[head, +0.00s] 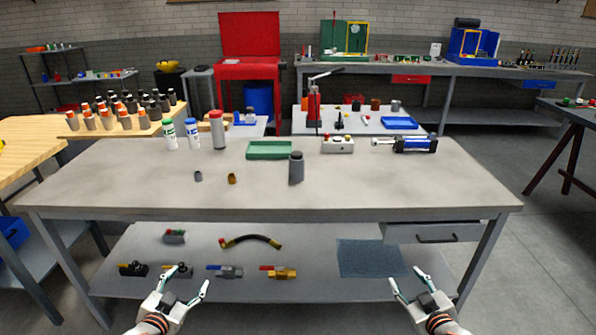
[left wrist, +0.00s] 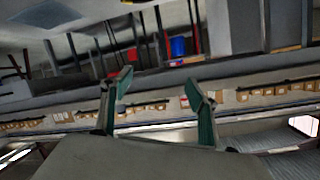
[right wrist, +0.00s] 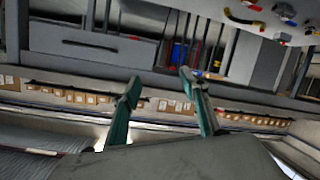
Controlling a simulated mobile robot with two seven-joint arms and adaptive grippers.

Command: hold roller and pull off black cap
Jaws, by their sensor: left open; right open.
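My left gripper (head: 187,276) is open and empty, low in front of the bench. My right gripper (head: 405,275) is also open and empty, low in front of the bench's right half. Both are well apart from the roller. The left wrist view shows the left fingers (left wrist: 160,78) spread, and the right wrist view shows the right fingers (right wrist: 160,76) spread. The roller does not show in either wrist view.
The workbench (head: 130,192) has a clear front edge. A green tray (head: 270,150) lies behind the roller, small dark (head: 198,176) and brown (head: 232,178) pieces to its left. Capped bottles stand at the back left, a blue cylinder (head: 415,144) at the right. A lower shelf holds fittings.

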